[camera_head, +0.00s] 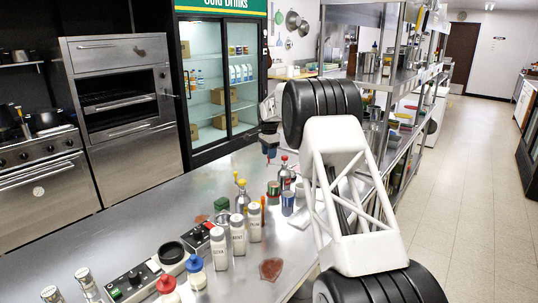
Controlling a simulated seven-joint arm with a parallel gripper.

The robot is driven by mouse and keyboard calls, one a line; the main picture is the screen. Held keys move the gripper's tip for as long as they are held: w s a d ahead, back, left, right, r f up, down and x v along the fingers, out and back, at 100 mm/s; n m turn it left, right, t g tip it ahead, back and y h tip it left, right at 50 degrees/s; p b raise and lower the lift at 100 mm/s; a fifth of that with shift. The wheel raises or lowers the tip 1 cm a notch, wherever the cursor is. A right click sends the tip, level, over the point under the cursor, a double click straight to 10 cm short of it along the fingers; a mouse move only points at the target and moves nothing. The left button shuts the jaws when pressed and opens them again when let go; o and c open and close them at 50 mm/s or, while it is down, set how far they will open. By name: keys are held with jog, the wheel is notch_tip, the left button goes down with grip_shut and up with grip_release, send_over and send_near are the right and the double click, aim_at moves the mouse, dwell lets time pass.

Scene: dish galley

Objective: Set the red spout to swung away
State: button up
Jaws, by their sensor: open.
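A bottle with a red spout (284,159) on top stands upright on the steel counter (150,215), just left of my arm. Which way the spout points is too small to tell. My gripper (269,154) hangs open above the counter, a little left of the red spout and slightly higher in the picture. It looks apart from the bottle and empty. My arm covers part of the area right of the bottle.
A bottle with a yellow spout (241,182) stands nearby at the left. White labelled shakers (237,235), a dark control strip (132,282) and squeeze bottles (195,272) crowd the front. The counter's left part is clear.

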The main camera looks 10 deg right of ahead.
jog(key=shift+r, duration=3.55)
jog(key=shift+s+r, duration=0.4)
jog(key=s+d+r+n, duration=0.15)
jog(key=s+r, duration=0.35)
jog(key=s, duration=0.8)
jog(key=s+d+r+n+t, duration=0.1)
jog(key=s+r+n, duration=0.3)
jog(key=s, duration=0.9)
jog(key=s+d+r+n, duration=0.15)
jog(key=s+r, duration=0.35)
jog(key=s, duration=0.8)
jog(key=s+f+n, duration=0.2)
jog(key=s+f, duration=0.2)
jog(key=s, duration=0.9)
jog(key=s+d+f+n+t, duration=0.1)
jog(key=s+f, duration=0.3)
jog(key=s, duration=0.9)
jog(key=s+f+n, duration=0.3)
jog(key=s+f, duration=0.1)
jog(key=s, duration=0.9)
jog(key=shift+s+d+t, duration=0.25)
jog(key=shift+d+t, duration=0.05)
jog(key=shift+d, duration=0.05)
